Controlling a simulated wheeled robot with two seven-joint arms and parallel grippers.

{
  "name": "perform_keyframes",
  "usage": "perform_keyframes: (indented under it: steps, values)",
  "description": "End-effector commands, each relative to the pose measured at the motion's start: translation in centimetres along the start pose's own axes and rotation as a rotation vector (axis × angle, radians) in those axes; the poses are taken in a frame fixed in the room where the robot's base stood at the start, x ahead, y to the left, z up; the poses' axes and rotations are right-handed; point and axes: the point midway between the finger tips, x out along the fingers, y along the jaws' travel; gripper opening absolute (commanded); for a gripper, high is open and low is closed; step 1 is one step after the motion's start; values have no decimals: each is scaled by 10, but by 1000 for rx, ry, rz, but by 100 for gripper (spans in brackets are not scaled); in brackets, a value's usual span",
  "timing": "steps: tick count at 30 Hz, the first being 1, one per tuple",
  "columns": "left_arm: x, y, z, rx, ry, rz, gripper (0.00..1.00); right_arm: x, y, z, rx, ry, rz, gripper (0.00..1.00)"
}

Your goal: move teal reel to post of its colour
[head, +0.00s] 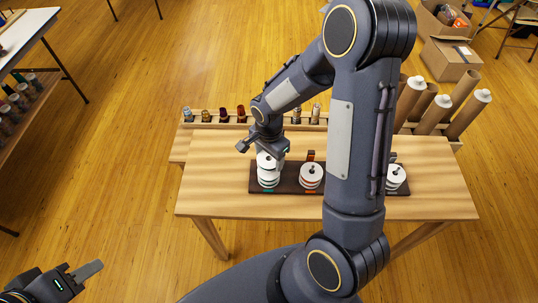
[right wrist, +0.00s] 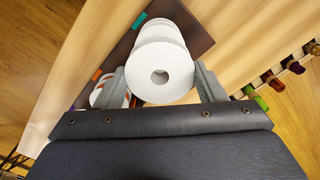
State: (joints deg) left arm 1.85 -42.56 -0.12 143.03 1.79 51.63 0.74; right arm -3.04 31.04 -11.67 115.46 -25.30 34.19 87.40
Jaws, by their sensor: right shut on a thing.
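My right gripper (head: 268,150) is shut on a white-faced reel (right wrist: 163,76), with one finger on each side of it. Its coloured band is hard to see. The reel is at the top of a stack of white reels (head: 268,178) at the left end of a dark board (head: 290,189). A teal tag (head: 268,190) marks that end; it also shows in the right wrist view (right wrist: 139,20). Whether the held reel rests on the stack or sits around the post is unclear. My left gripper (head: 84,272) is at the lower left, away from the table, its opening unclear.
Another reel stack (head: 311,176) stands mid-board by an orange tag, and a third (head: 396,178) at the right end. A rack (head: 215,124) with small coloured items lines the table's back. Cardboard tubes (head: 464,88) stand at right. The table front (head: 240,205) is clear.

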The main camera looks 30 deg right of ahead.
Motion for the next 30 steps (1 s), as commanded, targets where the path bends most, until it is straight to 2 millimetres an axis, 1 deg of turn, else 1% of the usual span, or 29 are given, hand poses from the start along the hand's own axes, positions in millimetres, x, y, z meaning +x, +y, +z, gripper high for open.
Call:
perform_keyframes:
  steps: [1, 15, 24, 25, 30]
  values:
    - [6, -2, 3, 0, 0, 0, 36, 7, 0, 0, 0, 0, 0, 42]
    - [28, -13, 14, 0, 0, 0, 36, 35, 0, 0, -1, 0, 0, 42]
    - [29, -13, 15, 0, 0, 0, 36, 36, 0, 0, -1, 0, 0, 42]
    - [29, -13, 15, 0, 0, 0, 36, 36, 0, 0, -1, 0, 0, 65]
    - [29, -13, 15, 0, 0, 0, 36, 36, 0, 0, -1, 0, 0, 87]
